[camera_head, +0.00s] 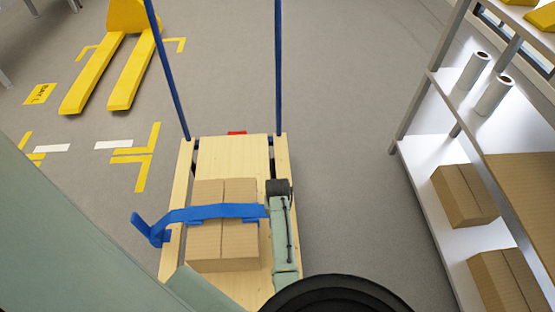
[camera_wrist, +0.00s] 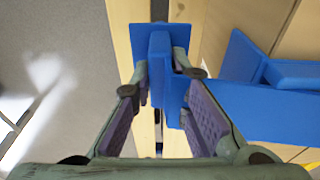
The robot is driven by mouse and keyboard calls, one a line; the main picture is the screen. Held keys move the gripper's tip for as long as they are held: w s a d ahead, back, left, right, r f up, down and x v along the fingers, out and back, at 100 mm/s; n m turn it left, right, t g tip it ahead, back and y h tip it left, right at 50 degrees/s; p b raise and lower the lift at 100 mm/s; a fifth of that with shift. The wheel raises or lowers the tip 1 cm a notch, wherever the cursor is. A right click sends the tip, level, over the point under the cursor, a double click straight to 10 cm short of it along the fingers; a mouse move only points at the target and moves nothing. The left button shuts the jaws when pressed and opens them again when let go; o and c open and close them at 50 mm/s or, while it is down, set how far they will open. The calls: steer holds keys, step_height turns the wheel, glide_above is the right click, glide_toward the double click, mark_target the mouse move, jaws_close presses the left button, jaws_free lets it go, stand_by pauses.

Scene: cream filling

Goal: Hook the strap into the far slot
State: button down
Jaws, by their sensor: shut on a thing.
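A blue strap (camera_head: 215,212) lies across the top of a cardboard box (camera_head: 207,245) on a wooden slatted cart (camera_head: 168,255). Its left end, with a blue hook-like piece, sticks out past the cart's left edge. My gripper (camera_head: 279,188) is over the cart's right side, beside the box. In the wrist view my gripper (camera_wrist: 162,72) is shut on the blue end piece (camera_wrist: 160,50) of the strap (camera_wrist: 245,112), above the wooden slats (camera_wrist: 128,20). A dark gap (camera_wrist: 159,10) shows between the slats, partly covered by that piece. Whether the piece is in a slot is hidden.
Two blue poles (camera_head: 278,70) rise at the cart's far end. A grey shelf (camera_head: 425,165) with boxes and rolls stands on the right. A yellow pallet truck (camera_head: 125,75) stands at the upper left. Floor between cart and shelf is clear.

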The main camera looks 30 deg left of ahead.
steer(key=shift+f+b, duration=3.65)
steer(key=shift+f, duration=0.2)
steer(key=shift+f+b, duration=0.6)
steer(key=shift+f, duration=0.75)
steer(key=c, duration=1.5)
jaws_free()
steer(key=r, duration=0.4)
steer(key=s+r, duration=0.1)
steer(key=r, duration=0.3)
steer(key=d+r, duration=0.1)
steer(key=r, duration=0.3)
steer(key=shift+s, duration=0.15)
